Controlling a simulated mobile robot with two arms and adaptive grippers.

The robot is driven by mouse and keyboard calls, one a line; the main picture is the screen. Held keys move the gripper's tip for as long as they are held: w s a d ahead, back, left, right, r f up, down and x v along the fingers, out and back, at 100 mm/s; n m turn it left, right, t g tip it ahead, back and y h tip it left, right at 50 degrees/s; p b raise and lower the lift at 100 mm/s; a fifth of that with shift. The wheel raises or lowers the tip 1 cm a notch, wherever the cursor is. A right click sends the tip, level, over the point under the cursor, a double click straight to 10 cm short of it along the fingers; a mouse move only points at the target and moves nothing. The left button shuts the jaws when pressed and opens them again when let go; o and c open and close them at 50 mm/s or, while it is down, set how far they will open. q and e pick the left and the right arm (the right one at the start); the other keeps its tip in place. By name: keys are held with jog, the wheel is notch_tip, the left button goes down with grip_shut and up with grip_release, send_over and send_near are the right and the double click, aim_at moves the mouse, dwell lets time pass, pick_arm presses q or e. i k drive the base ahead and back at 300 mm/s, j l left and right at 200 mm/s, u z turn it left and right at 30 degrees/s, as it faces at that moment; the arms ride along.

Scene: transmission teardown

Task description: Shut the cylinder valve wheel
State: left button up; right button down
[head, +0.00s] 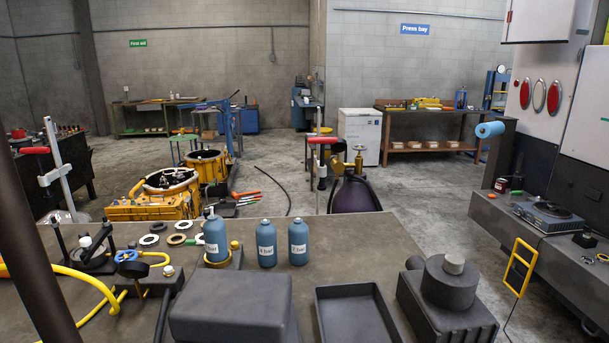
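A dark purple gas cylinder (356,196) stands on the floor just beyond the far edge of the near bench. A brass valve (358,158) is on its top, with a small wheel-like knob (358,147) at the upper end. The knob is too small to tell whether it is open or shut. The cylinder's lower part is hidden by the bench. Neither of my grippers shows in the head view.
The near bench (380,240) carries blue bottles (266,243), a dark tray (356,312) and dark blocks. A red-handled upright tool (322,140) stands close left of the valve. A yellow gearbox housing (165,190) lies farther left. Floor (430,195) right of the cylinder is clear.

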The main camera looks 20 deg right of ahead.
aim_at(360, 147)
jog(key=l+z, duration=0.1)
jog(key=z, duration=0.3)
jog(key=l+z, duration=0.15)
jog(key=z, duration=0.25)
jog(key=l+z, duration=0.1)
jog(key=z, duration=0.3)
jog(key=i+l+z, duration=0.15)
jog(key=l+z, duration=0.15)
jog(key=l, duration=0.15)
jog(key=i+l+z, duration=0.3)
jog(key=l, duration=0.15)
jog(key=i+l+z, duration=0.25)
jog(key=l, duration=0.15)
jog(key=i+l+z, duration=0.3)
jog(key=i+l, duration=0.25)
jog(key=i, duration=0.15)
jog(key=i+l, duration=0.25)
jog(key=i+j+u, duration=0.15)
jog(key=i+u, duration=1.05)
jog(key=u, duration=0.15)
jog(key=i+u, duration=0.25)
jog(key=i, duration=0.3)
jog(key=i+u, duration=0.2)
jog(key=i, duration=0.4)
jog(key=i+l+u, duration=0.25)
jog(key=i, duration=0.3)
jog(key=j, duration=0.1)
